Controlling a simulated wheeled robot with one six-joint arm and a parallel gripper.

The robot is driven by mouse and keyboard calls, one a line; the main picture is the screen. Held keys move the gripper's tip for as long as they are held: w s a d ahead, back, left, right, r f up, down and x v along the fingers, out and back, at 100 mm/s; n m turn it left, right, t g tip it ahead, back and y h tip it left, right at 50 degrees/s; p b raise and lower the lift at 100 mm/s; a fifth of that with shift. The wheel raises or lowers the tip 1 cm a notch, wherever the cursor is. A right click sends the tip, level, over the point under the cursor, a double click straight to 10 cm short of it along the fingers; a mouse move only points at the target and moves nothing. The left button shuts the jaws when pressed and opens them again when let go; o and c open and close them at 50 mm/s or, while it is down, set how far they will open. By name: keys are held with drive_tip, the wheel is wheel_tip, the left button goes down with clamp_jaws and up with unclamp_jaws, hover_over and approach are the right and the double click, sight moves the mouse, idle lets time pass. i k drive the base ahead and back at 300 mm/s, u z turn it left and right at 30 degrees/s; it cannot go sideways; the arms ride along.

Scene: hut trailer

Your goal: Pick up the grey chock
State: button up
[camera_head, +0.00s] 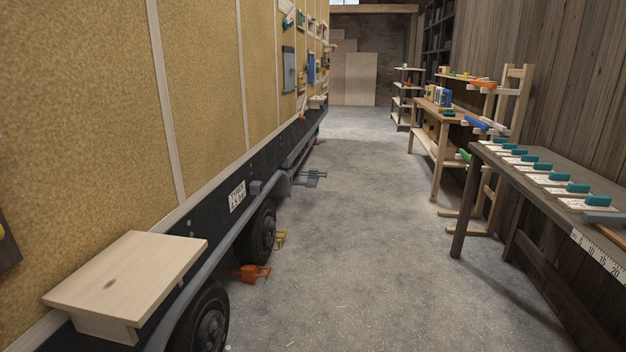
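No thing in view is plainly the grey chock. A small grey block-like thing (603,217) lies at the near end of the dark bench on the right, partly cut off by the picture's edge; I cannot tell if it is a chock. A grey jointed piece (313,178) juts out low from the trailer's side, farther down the aisle. An orange piece (253,272) and a yellow piece (281,240) are on the floor by the trailer's wheels. My gripper is not in view.
The trailer (240,196) with two wheels runs along the left, a wooden shelf (130,275) jutting from it. The dark bench (480,150) holds several teal blocks on white cards. A wooden workbench (440,160) and rack stand beyond it. The concrete aisle (360,230) between is clear.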

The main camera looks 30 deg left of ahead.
sight(313, 175)
drive_tip(key=u, duration=0.65)
drive_tip(key=i, duration=7.6)
drive_tip(key=u, duration=1.7)
